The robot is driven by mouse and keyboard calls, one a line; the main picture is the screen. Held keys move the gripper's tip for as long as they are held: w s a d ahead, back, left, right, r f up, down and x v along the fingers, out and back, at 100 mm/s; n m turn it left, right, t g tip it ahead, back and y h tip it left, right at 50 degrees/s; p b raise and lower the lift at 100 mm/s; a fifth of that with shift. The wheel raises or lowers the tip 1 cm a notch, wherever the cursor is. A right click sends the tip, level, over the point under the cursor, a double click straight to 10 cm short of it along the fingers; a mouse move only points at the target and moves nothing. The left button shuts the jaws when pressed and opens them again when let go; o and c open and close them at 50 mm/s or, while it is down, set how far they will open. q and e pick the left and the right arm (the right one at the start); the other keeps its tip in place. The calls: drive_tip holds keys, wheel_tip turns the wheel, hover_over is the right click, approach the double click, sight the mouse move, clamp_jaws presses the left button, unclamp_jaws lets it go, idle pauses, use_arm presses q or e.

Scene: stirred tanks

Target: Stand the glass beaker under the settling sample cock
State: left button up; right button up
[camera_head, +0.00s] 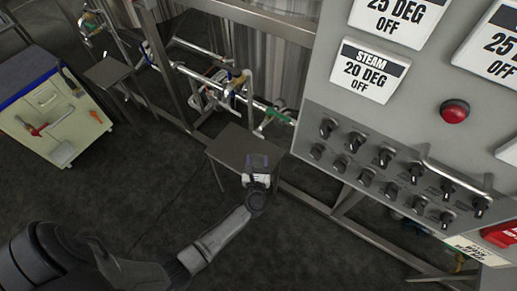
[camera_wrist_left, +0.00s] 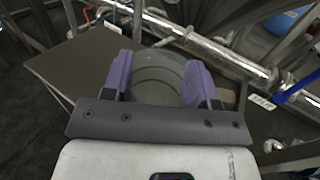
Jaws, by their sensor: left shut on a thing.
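My left gripper (camera_head: 258,162) is over the small grey stand (camera_head: 228,148) beside the pipework. In the left wrist view its purple-padded fingers (camera_wrist_left: 160,80) are shut on the glass beaker (camera_wrist_left: 158,72), seen as a clear round outline between the pads. The stand's flat top (camera_wrist_left: 75,62) lies below it; I cannot tell whether the beaker touches it. In the head view a cock with a green handle (camera_head: 272,118) is on the pipe just beyond the stand. I cannot read which cock is the settling one. My right gripper is not in view.
A control panel (camera_head: 400,130) with rows of knobs stands at the right. A second small stand (camera_head: 108,71) is at the upper left, near a cart (camera_head: 60,110) with tools. A pipe (camera_wrist_left: 215,48) crosses behind the beaker, with a blue handle (camera_wrist_left: 298,87) at the right.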

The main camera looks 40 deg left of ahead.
use_arm(q)
drive_tip(key=b+x, duration=0.2)
drive_tip(key=x, duration=0.6)
drive_tip(key=shift+w, duration=0.2)
wheel_tip(320, 180, down, 4)
drive_tip(key=shift+d+r+b, duration=0.1)
drive_tip(key=shift+r+b, duration=0.15)
drive_tip(key=shift+b, duration=0.95)
drive_tip(key=shift+f, duration=0.15)
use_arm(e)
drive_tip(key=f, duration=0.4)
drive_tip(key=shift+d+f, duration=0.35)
use_arm(q)
drive_tip(key=o, duration=0.9)
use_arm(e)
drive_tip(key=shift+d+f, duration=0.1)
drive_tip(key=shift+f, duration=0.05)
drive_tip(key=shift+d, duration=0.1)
